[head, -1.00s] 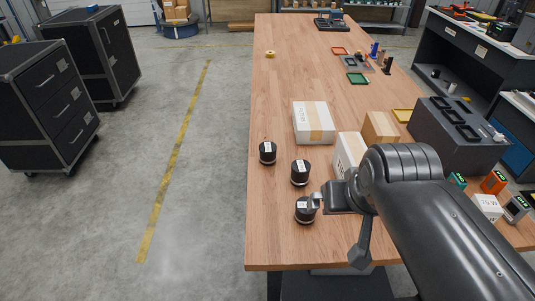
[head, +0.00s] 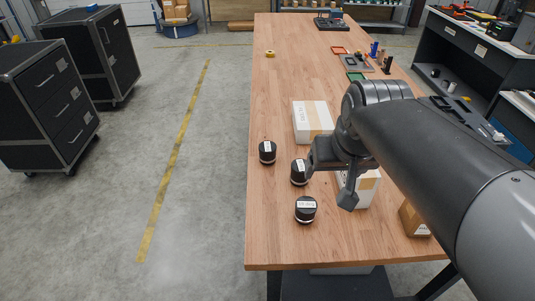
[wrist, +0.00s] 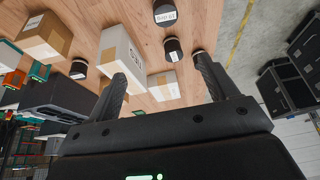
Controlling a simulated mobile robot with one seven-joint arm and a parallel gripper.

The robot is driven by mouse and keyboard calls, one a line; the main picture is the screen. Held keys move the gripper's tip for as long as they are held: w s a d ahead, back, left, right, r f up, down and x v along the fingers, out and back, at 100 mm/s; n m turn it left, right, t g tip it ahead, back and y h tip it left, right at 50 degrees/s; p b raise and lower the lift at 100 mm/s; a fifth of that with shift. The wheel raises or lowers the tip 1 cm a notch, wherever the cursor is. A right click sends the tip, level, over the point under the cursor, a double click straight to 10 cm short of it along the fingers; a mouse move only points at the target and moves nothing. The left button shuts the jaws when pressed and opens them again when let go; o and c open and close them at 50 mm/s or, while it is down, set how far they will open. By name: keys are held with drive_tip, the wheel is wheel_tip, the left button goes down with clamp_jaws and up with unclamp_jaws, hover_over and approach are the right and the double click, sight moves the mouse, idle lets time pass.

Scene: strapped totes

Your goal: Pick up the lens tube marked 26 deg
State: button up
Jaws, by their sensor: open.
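Black lens tubes with white labels stand upright on the wooden table. In the head view they form a slanting row: a far one (head: 267,152), a middle one (head: 298,174) and a front one (head: 306,211). The front one's label looks like "26 deg", but the print is too small to be sure. My gripper (head: 311,160) is at the middle tube and hides its right edge. In the wrist view my gripper (wrist: 161,68) is open and empty. Tubes show beyond its fingers (wrist: 173,50), at the top (wrist: 165,14) and between boxes (wrist: 78,69); their labels are unreadable.
A white taped box (head: 312,120) stands behind the tubes. Another white box (head: 358,190) and a brown box (head: 413,219) stand to the right, partly hidden by my arm. The table's left edge is close to the tubes.

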drive_tip(key=w+a+r+g, duration=0.1)
drive_tip(key=w+a, duration=0.1)
drive_tip(key=w, duration=0.6)
drive_tip(key=g, duration=0.4)
hover_over(268, 146)
drive_tip(key=shift+n, duration=0.3)
drive_tip(key=f, duration=1.4)
drive_tip(key=shift+s+a+f, duration=0.1)
drive_tip(key=shift+s, duration=0.2)
drive_tip(key=f, duration=1)
drive_tip(key=shift+w, duration=0.2)
drive_tip(key=shift+c, duration=0.2)
drive_tip(key=c, duration=1.2)
